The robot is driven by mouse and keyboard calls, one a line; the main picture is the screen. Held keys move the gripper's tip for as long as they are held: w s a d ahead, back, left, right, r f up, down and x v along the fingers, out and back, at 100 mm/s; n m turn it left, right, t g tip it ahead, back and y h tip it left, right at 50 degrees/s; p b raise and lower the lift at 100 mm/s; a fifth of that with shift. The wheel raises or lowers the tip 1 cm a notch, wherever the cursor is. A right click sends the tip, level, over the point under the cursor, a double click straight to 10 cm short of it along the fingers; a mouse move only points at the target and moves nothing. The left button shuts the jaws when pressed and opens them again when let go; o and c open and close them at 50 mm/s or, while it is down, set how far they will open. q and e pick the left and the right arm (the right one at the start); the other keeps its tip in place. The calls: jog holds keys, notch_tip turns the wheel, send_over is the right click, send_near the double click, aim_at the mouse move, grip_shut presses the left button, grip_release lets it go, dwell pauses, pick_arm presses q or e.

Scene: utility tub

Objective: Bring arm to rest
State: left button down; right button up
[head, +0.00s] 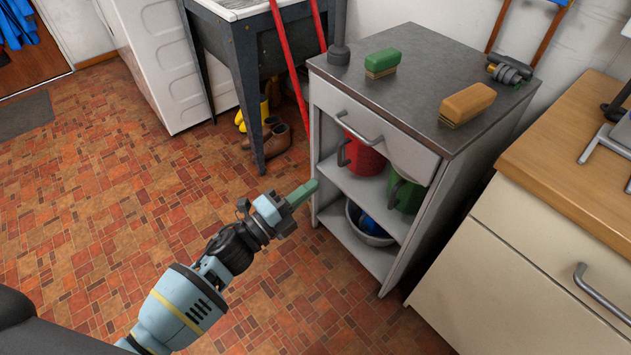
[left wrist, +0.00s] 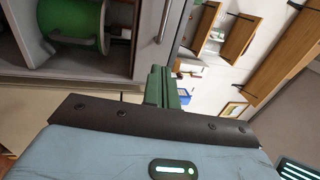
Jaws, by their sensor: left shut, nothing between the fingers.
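My left arm reaches in from the lower left of the head view. Its left gripper (head: 302,194) has green fingers that are shut with nothing between them. The fingers point toward the open shelves of the grey cabinet (head: 452,130), close to its left front edge. In the left wrist view the green fingers (left wrist: 160,87) show together in front of the cabinet, with a green bucket (left wrist: 72,22) on its shelf at upper left. My right gripper is in neither view.
A green brush (head: 382,63) and an orange brush (head: 467,104) lie on the cabinet top. Its shelves hold a red bucket (head: 364,154) and a bowl (head: 368,228). A wooden-topped counter (head: 560,150) stands at right. The tiled floor (head: 110,220) at left is clear.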

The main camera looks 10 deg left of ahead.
pick_arm(q)
jog(key=shift+s, duration=0.1)
